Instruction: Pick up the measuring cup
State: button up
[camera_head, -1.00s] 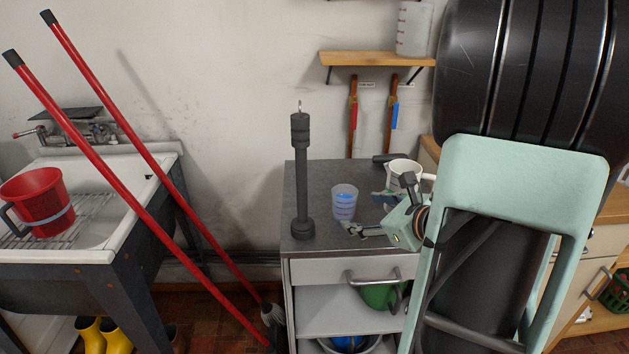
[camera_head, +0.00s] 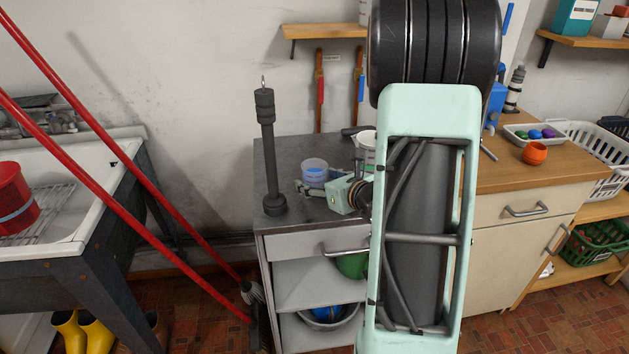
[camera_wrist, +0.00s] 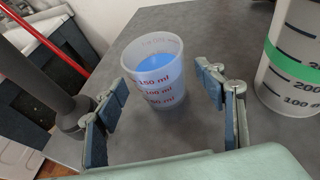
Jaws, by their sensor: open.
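The measuring cup (camera_head: 314,173) is a small translucent cup with red ml marks and a blue inside, upright on the grey cabinet top (camera_head: 310,208). In the wrist view the cup (camera_wrist: 155,75) stands between and slightly beyond the fingertips. My gripper (camera_wrist: 162,88) is open, with one blue-padded finger at each side of the cup. In the head view my gripper (camera_head: 330,184) is low beside the cup, partly hidden by my arm.
A larger white jug with a green band (camera_wrist: 291,68) stands close right of the gripper. A dark upright post (camera_head: 270,150) stands on the left of the cabinet top. Red poles (camera_head: 110,165) lean further left. Bare top lies in front of the cup.

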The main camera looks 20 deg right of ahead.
aim_at(309, 168)
jog(key=x, duration=0.2)
jog(key=shift+w, duration=0.3)
jog(key=c, duration=1.4)
jog(key=shift+r, duration=0.15)
jog(key=shift+r+p, duration=0.3)
jog(key=shift+r, duration=0.9)
jog(key=shift+s+d+r+p, duration=0.5)
jog(key=shift+s+d+r, duration=1)
jog(key=shift+s+r, duration=0.25)
jog(key=shift+s+d+r+p, duration=0.55)
jog(key=shift+s+d+r, duration=0.9)
jog(key=shift+s+r, duration=0.3)
jog(key=shift+s+d+r+p, duration=0.5)
jog(key=shift+s+d+r, duration=1.05)
jog(key=shift+s, duration=0.3)
jog(key=shift+s, duration=0.1)
